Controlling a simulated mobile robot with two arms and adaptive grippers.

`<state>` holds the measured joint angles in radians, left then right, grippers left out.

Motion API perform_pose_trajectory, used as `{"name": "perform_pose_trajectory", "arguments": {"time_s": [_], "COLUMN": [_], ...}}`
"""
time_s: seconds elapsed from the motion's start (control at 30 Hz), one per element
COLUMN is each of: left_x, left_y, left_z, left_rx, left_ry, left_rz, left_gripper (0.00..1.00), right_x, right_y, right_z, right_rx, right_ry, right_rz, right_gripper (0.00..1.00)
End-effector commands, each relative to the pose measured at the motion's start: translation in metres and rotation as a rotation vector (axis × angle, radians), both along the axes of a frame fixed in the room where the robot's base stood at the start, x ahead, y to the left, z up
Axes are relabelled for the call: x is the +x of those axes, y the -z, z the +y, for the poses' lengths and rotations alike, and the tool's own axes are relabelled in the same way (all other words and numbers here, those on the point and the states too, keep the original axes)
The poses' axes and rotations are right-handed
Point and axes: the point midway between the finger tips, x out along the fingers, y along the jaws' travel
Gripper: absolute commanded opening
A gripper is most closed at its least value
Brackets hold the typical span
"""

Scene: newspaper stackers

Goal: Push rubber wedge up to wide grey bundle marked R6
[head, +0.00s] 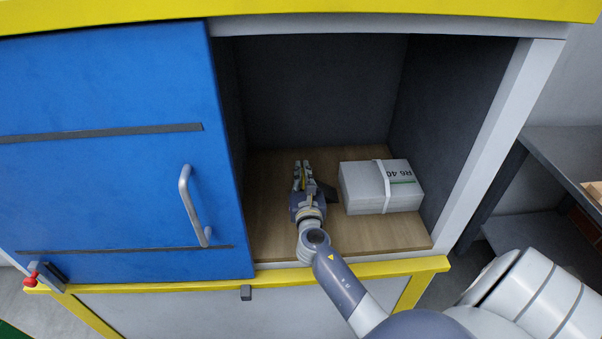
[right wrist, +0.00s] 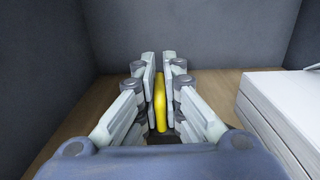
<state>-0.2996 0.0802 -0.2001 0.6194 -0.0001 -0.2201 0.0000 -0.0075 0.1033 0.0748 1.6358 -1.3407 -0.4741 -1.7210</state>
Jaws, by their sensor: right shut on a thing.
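The wide grey bundle (head: 360,190) marked R6 lies on the wooden shelf inside the open cabinet, with a pale strap around it. It also shows at the right edge of the right wrist view (right wrist: 285,105). My right gripper (head: 303,168) is to its left, shut on a yellow upright part (right wrist: 160,100), seemingly the wedge's grip. The dark rubber wedge (head: 326,193) shows between gripper and bundle, close to the bundle's left side. I cannot tell whether they touch. The gripper hides much of the wedge. My left gripper is not in view.
A blue sliding door (head: 110,150) with a grey handle (head: 190,206) covers the cabinet's left half. A grey side wall (head: 450,110) stands right of the bundle. The wooden floor (head: 270,220) is bare to the left of the gripper. A yellow rail (head: 350,272) edges the front.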

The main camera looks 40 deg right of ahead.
Motion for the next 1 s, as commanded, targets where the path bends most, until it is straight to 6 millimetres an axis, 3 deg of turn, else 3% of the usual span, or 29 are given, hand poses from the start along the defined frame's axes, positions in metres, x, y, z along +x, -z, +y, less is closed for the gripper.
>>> {"name": "perform_pose_trajectory", "arguments": {"time_s": [0.13,0.2,0.27,0.67,0.77,1.0], "left_x": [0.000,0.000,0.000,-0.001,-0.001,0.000], "left_y": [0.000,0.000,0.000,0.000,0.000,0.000], "left_z": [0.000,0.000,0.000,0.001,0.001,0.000], "left_rx": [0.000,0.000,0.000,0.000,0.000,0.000], "left_ry": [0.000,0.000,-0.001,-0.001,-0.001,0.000], "left_rz": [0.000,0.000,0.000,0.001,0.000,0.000], "left_gripper": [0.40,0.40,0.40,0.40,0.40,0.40], "right_x": [-0.001,-0.001,-0.001,-0.004,-0.013,-0.055], "right_y": [0.001,0.001,0.001,0.002,0.002,0.002], "right_z": [-0.002,-0.002,-0.002,0.001,0.007,0.031], "right_rx": [-0.003,-0.003,-0.003,-0.001,-0.001,0.000], "right_ry": [0.004,0.004,0.004,0.001,0.000,0.001], "right_rz": [0.004,0.004,0.004,0.004,0.004,0.006], "right_gripper": [0.00,0.18,0.31,0.31,0.31,0.31]}}
